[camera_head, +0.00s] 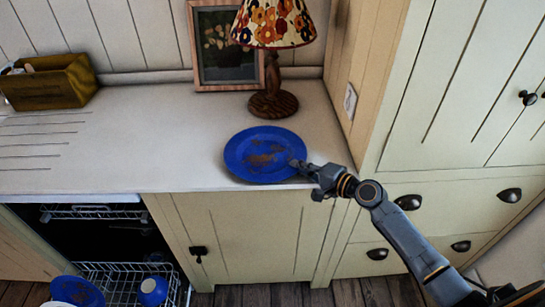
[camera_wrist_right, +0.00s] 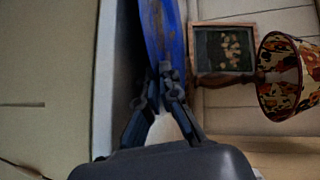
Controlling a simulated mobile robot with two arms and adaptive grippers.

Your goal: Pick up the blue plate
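The blue plate (camera_head: 262,154), with brown smudges on its face, is at the front of the countertop, below the lamp. I cannot tell whether it rests fully on the counter or is slightly raised. My right gripper (camera_head: 301,166) is at the plate's right rim. In the right wrist view the plate (camera_wrist_right: 163,32) shows nearly edge-on, and the fingertips of my right gripper (camera_wrist_right: 166,72) are closed together on its rim. My left gripper is in neither view.
A lamp (camera_head: 272,103) and a picture frame (camera_head: 228,46) stand behind the plate. A wooden box (camera_head: 48,82) is at the back left of the countertop (camera_head: 150,135). Below, an open dishwasher rack (camera_head: 113,280) holds another blue plate (camera_head: 77,291) and a blue cup (camera_head: 153,289). A tall cabinet is right.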

